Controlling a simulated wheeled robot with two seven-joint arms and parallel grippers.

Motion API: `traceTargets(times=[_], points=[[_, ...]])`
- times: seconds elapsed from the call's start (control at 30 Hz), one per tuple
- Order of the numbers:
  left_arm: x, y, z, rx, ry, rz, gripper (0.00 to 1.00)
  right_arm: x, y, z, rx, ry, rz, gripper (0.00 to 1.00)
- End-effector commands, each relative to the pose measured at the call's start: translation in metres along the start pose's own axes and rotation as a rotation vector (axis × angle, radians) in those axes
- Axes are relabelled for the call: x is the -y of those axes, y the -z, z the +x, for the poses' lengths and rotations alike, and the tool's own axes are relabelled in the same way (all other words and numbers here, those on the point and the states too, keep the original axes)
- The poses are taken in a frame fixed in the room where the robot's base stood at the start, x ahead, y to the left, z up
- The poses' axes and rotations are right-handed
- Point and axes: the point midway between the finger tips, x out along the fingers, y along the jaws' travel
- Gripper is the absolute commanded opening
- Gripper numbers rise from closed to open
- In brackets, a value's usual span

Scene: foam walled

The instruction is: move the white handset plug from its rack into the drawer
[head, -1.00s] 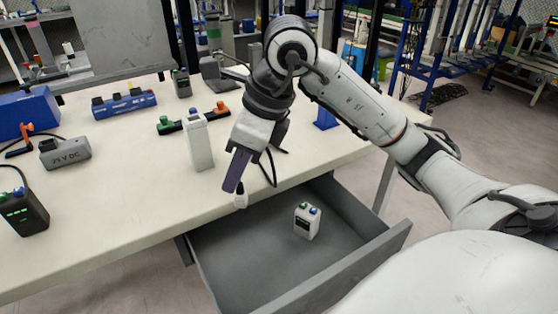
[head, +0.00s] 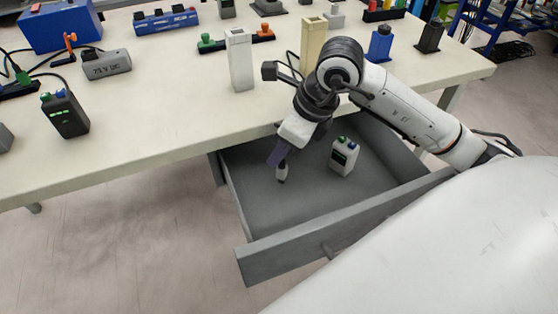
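My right gripper (head: 279,160) points down into the open grey drawer (head: 260,266), over its left part. Its purple fingers appear shut on the small white handset plug (head: 281,179), which has a dark part and shows just below the fingertips. The plug is over the drawer floor; I cannot tell whether it touches it. A tall white upright holder (head: 240,62), perhaps the plug's rack, stands on the table behind the drawer. My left gripper is not in view.
A white box with green and blue knobs (head: 344,157) stands in the drawer, right of the gripper. The drawer's front and left floor are clear. On the table (head: 170,120) are a cream holder (head: 312,45), a black device (head: 65,114) and a grey power block (head: 107,65).

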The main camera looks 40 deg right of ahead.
Motion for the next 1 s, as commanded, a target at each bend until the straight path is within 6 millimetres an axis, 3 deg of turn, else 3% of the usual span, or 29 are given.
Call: traceTargets(times=[0.17, 0.47, 0.6, 0.63, 1.0], points=[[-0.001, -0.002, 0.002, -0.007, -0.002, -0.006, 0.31, 0.0, 0.011, 0.024, -0.002, -0.002, 0.001, 0.0], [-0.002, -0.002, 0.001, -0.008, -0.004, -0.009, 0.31, 0.0, 0.011, 0.026, -0.001, 0.0, 0.0, 0.0], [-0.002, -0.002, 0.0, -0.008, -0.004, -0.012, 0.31, 0.0, 0.011, 0.025, -0.001, 0.0, 0.0, 0.23], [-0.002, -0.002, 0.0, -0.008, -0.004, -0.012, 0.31, 0.0, 0.011, 0.025, -0.001, 0.0, 0.0, 0.25], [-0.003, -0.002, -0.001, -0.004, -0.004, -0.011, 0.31, 0.001, 0.009, 0.018, 0.0, 0.001, -0.001, 0.25]])
